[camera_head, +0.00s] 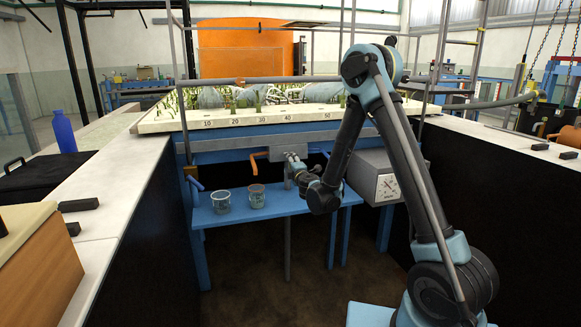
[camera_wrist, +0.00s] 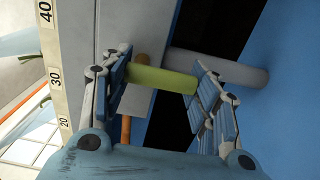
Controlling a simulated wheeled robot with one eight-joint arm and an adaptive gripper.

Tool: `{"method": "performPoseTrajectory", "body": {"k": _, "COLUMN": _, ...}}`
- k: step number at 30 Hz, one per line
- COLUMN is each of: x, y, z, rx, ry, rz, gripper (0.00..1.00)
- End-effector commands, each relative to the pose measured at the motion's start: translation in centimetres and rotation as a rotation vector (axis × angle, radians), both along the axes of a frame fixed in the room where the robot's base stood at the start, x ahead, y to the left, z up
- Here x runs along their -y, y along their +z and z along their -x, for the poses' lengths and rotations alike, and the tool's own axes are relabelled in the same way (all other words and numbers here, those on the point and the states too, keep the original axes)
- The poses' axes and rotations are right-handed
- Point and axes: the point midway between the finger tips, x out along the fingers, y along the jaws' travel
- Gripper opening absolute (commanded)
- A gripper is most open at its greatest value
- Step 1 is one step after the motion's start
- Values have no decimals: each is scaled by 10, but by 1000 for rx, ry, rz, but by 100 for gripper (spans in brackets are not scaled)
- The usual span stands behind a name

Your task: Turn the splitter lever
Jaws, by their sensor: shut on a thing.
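My gripper (camera_head: 294,163) is at the grey plate under the front edge of the flume bed. In the wrist view my gripper (camera_wrist: 163,66) has a finger on either side of a yellow-green cylindrical grip (camera_wrist: 160,80), which I take for the splitter lever's handle. The left finger touches the grip; contact at the right finger is at its end. In the head view an orange lever arm (camera_head: 258,158) sticks out left of my gripper. The held grip is hidden there.
Two glass beakers, left (camera_head: 221,202) and right (camera_head: 257,196), stand on the blue shelf (camera_head: 285,207) below. A grey box with a dial (camera_head: 385,184) is to the right. A grey pipe (camera_wrist: 220,66) lies close to the right finger. Pale worktops flank both sides.

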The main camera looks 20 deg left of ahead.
Motion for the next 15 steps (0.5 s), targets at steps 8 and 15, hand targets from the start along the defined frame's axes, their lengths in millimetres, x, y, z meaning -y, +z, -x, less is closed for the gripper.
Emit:
{"method": "performPoseTrajectory", "body": {"k": 8, "x": -1, "y": -1, "z": 1, "rx": -1, "ry": 2, "rz": -2, "gripper": 76}}
{"method": "performPoseTrajectory", "body": {"k": 15, "x": 0, "y": 0, "z": 1, "rx": -1, "ry": 1, "rz": -1, "gripper": 76}}
